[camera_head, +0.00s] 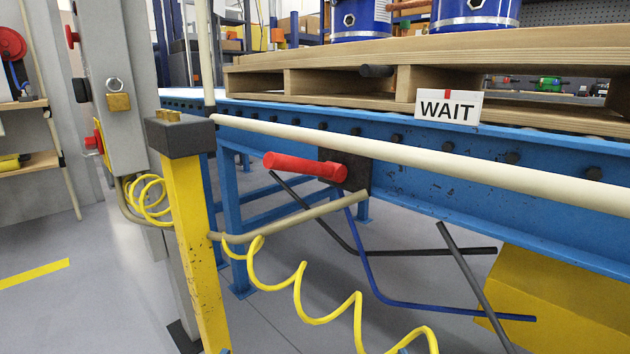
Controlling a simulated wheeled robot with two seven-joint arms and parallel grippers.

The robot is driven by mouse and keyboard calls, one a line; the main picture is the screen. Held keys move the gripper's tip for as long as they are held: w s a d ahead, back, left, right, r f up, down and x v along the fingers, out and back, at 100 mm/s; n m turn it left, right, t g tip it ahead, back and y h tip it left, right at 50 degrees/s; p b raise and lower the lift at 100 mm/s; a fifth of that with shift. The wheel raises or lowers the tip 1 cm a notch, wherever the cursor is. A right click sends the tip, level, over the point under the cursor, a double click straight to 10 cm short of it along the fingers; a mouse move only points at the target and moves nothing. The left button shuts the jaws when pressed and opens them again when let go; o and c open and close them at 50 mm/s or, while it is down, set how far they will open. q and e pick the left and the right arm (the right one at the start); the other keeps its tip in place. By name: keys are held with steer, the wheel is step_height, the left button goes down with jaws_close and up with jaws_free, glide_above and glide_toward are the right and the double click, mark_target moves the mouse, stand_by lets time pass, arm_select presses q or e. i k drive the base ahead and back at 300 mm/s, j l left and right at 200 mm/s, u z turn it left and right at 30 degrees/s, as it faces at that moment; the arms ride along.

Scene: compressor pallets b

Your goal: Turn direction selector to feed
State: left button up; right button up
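A thick red handle (300,166) sticks out to the left from a dark plate (352,172) on the side of the blue roller conveyor (430,165). It lies nearly level, tilted slightly down to the right. It may be the direction selector, but I see no feed marking beside it. A smaller red handle (92,142) is on the grey post (112,60) at the left, near a brass padlock (118,102). A white "WAIT" sign (448,106) with a red mark hangs at the pallet's front edge. Neither of my grippers shows.
A wooden pallet (500,50) with blue drums (475,12) rests on the conveyor. A cream rail (440,158) runs along the front. A yellow post (190,240) with a dark cap and a coiled yellow hose (300,290) stand in front. Grey floor is open at left.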

mark_target(81, 87)
steer(key=u, duration=1.2)
